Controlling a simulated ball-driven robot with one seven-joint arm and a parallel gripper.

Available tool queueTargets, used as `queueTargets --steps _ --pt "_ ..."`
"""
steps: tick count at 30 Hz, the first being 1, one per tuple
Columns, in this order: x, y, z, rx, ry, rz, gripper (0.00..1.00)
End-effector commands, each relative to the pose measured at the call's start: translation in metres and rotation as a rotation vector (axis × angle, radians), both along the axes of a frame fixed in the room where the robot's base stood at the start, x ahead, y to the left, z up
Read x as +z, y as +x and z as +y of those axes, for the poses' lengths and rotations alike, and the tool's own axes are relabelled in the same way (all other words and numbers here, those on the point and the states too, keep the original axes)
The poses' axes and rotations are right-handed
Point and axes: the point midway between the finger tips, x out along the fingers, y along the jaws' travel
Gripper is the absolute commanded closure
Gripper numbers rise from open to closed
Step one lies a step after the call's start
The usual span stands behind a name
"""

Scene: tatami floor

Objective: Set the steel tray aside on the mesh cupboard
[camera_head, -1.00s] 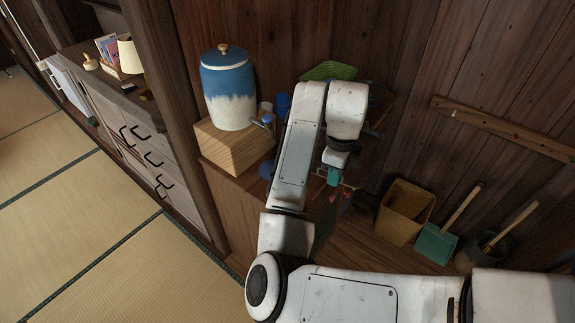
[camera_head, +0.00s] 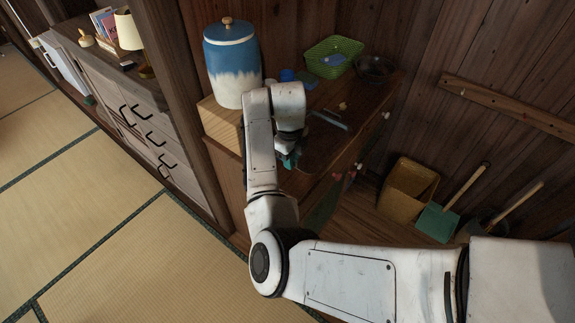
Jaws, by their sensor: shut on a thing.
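My gripper (camera_head: 290,160) is over the front left part of a wooden cabinet top (camera_head: 372,97), mostly hidden behind my own arm. Its teal fingertips just show. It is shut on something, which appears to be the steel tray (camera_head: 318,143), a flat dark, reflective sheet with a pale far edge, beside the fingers. The grip itself is hidden, and I cannot tell whether the tray touches the cabinet top. I cannot make out a mesh cupboard for certain.
A blue and white lidded jar (camera_head: 232,68) stands on a wooden box (camera_head: 220,124) at the left. A green basket (camera_head: 333,55) and a dark bowl (camera_head: 375,68) are at the back. A yellow bin (camera_head: 409,191) and a teal dustpan (camera_head: 437,222) stand at lower right. Tatami at left is clear.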

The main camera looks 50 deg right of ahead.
Motion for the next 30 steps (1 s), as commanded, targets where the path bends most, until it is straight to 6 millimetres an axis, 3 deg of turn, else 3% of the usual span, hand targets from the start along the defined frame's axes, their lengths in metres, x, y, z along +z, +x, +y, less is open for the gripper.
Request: queueTargets --steps 6,13,24,25,30 --pt "-0.013 0.011 0.003 0.001 0.0 0.0 1.0" --pt "-0.04 0.01 0.003 0.0 -0.001 -0.001 1.0" --pt "-0.045 0.01 0.003 0.0 -0.001 -0.002 1.0" --pt "-0.045 0.01 0.003 0.0 0.0 -0.001 0.84" --pt "-0.044 0.01 0.003 0.0 0.0 -0.001 0.67"
